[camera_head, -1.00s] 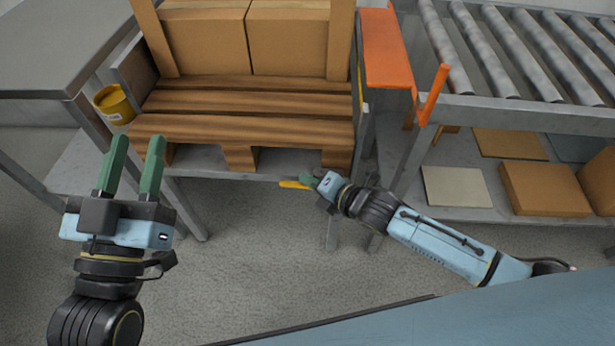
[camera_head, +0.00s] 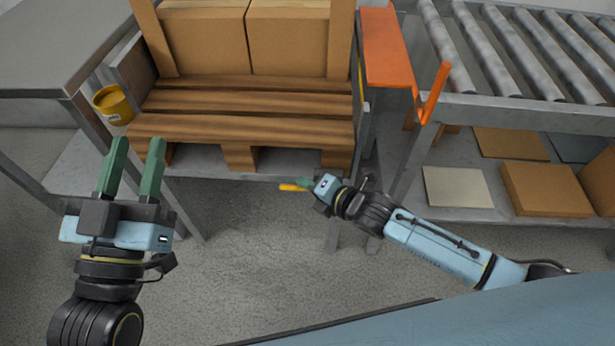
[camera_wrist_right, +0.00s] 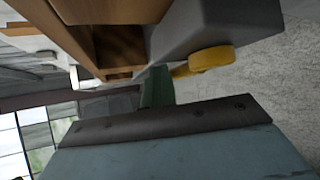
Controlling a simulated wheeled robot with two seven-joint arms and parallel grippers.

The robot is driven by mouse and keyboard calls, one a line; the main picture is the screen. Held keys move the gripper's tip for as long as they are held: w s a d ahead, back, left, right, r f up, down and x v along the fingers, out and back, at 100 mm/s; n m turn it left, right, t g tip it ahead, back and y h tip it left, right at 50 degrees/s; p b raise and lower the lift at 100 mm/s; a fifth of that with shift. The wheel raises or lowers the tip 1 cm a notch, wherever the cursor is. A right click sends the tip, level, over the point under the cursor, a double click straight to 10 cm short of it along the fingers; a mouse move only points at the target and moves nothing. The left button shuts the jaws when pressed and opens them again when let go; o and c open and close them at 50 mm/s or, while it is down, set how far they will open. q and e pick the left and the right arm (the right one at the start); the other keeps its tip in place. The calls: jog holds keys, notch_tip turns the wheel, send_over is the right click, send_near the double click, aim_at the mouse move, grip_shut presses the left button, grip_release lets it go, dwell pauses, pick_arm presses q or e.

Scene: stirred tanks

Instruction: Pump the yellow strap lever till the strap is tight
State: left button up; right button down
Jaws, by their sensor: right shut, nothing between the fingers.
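The yellow strap lever (camera_head: 291,187) pokes out below the front edge of the pallet, just left of my right gripper (camera_head: 306,183). In the right wrist view the yellow lever (camera_wrist_right: 211,60) sticks out beside a grey edge, right of the green finger (camera_wrist_right: 157,88). My right gripper is shut with nothing between its fingers; whether a finger touches the lever I cannot tell. My left gripper (camera_head: 134,168) is open and empty, its green fingers apart, in front of the pallet's left end. I cannot make out the strap itself.
The wooden pallet (camera_head: 240,130) carries cardboard boxes (camera_head: 288,40). The floor in front is clear.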

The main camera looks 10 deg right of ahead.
jog(key=shift+a+f+b, duration=0.35)
jog(key=shift+f+b, duration=0.05)
jog(key=shift+f, duration=0.25)
dwell(0.4)
jog(key=shift+r, duration=0.1)
jog(key=d+r+p, duration=0.3)
jog(key=r+p, duration=0.2)
jog(key=p, duration=0.2)
jog(key=shift+s+d+r, duration=0.2)
jog(key=shift+s, duration=0.2)
dwell(0.4)
jog(key=shift+r, duration=0.1)
jog(key=r+p, duration=0.1)
jog(key=d+r+p, duration=0.1)
jog(key=p, duration=0.1)
jog(key=d+r+p, duration=0.1)
jog(key=r+p, duration=0.1)
jog(key=shift+s+d+r, duration=0.1)
jog(key=shift+s+d, duration=0.1)
jog(key=shift+s, duration=0.15)
jog(key=shift+s, duration=0.1)
dwell(0.7)
